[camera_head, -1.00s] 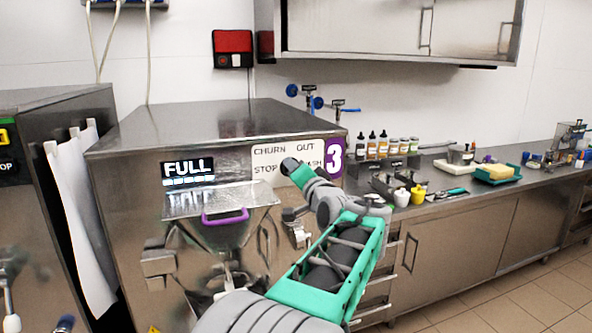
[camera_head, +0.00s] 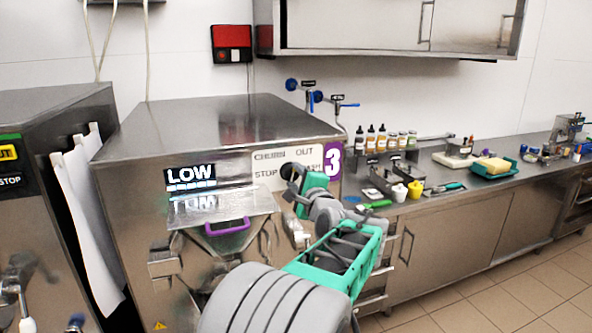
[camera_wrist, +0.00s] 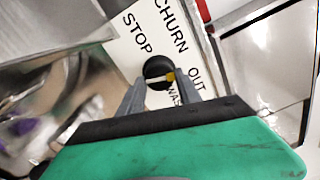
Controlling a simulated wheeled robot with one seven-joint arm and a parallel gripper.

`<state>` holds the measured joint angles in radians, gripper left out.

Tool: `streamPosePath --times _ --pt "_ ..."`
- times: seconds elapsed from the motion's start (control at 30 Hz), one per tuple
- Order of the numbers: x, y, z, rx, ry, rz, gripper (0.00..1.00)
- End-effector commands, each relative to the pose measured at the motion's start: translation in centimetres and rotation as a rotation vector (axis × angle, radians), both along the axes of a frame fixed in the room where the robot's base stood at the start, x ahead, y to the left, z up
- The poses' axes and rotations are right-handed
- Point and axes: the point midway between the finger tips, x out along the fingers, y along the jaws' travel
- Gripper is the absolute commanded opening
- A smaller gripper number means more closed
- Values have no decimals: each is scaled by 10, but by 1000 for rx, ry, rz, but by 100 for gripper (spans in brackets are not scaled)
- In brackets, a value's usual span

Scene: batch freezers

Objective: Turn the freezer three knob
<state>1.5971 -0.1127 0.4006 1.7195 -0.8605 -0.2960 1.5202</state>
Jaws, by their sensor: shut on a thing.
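The freezer three knob (camera_wrist: 158,69) is round and black, with a pale pointer that has a yellow end. It sits on a white label plate (camera_head: 270,158) marked CHURN, OUT, STOP and WASH, beside a purple 3 sign (camera_head: 332,162). In the wrist view the yellow end points right, toward OUT; WASH is partly hidden by a finger. My gripper (camera_wrist: 160,84) has its fingers on either side of the knob and is shut on it. In the head view my gripper (camera_head: 290,172) covers part of the plate. Freezer three's display (camera_head: 190,177) reads LOW.
A steel hopper with a purple handle (camera_head: 227,227) juts out left of my arm. Another freezer (camera_head: 45,110) with white towels stands at the left. The counter (camera_head: 440,198) at the right holds bottles, cups, a green-handled tool (camera_head: 374,204) and a sponge tray.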

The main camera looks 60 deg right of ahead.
Motion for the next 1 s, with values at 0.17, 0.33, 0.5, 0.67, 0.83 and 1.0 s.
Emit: streamPosePath --times 0.17,0.33,0.5,0.67,0.83,1.0 --pt "0 0 4 121 -118 -2 0" --pt "0 0 4 234 -232 -2 0" --pt "0 0 2 349 -345 -2 0" --pt "0 1 1 456 -454 -2 0" --pt "1 1 -2 568 -566 -1 0" --pt "2 2 -4 679 -679 -2 0"
